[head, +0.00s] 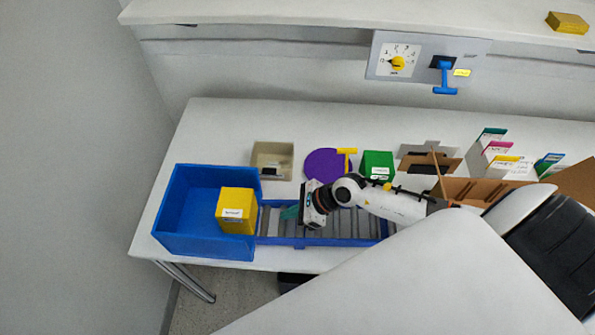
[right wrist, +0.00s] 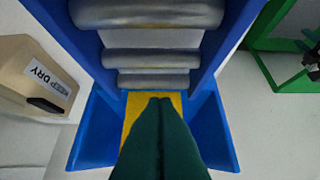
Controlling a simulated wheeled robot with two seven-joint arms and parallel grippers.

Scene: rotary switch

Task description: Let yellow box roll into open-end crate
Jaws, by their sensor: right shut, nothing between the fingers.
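The yellow box (head: 236,208), with a white label, sits at the right, open end of the blue crate (head: 180,238), where the roller track (head: 340,224) meets it. Whether it lies fully inside the crate I cannot tell. In the right wrist view the yellow box (right wrist: 135,105) shows between the crate's blue walls (right wrist: 92,132), partly hidden by my fingers. My right gripper (head: 289,212) is shut and empty, over the left part of the rollers, just right of the box. The wrist view also shows its teal fingers (right wrist: 160,102) together. My left gripper is not in view.
Behind the track are a beige bin (head: 271,160), a purple disc (head: 325,164) and a green box (head: 377,164). A panel with a dial (head: 398,61) and blue handle (head: 444,80) hangs under the shelf. Another yellow box (head: 567,22) lies on the shelf.

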